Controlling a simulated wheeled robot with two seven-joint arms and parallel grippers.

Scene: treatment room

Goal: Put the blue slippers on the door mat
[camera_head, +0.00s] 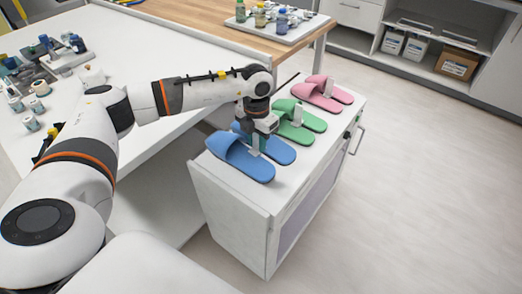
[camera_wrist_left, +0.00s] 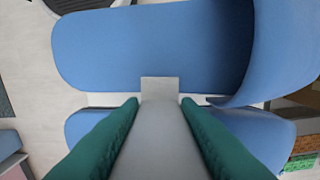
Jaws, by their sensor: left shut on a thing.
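The blue slippers (camera_head: 241,160) form a pair joined by a pale upright tab (camera_head: 254,150); they are at the near end of the white cabinet top (camera_head: 254,191). I cannot tell whether they rest on it or hang just above it. My left gripper (camera_head: 258,140) comes down between the two slippers. In the left wrist view its green fingers (camera_wrist_left: 160,106) are shut on the grey tab (camera_wrist_left: 160,86), with a blue slipper (camera_wrist_left: 150,45) beyond and the other partly hidden behind the fingers. I see no door mat. My right gripper is not in view.
Green slippers (camera_head: 303,122) and pink slippers (camera_head: 323,94) stand in a row farther back on the cabinet. A white table (camera_head: 150,47) with bottles and jars is to the left. A tray with bottles (camera_head: 273,28) is at the back. The floor (camera_head: 410,170) at right is clear.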

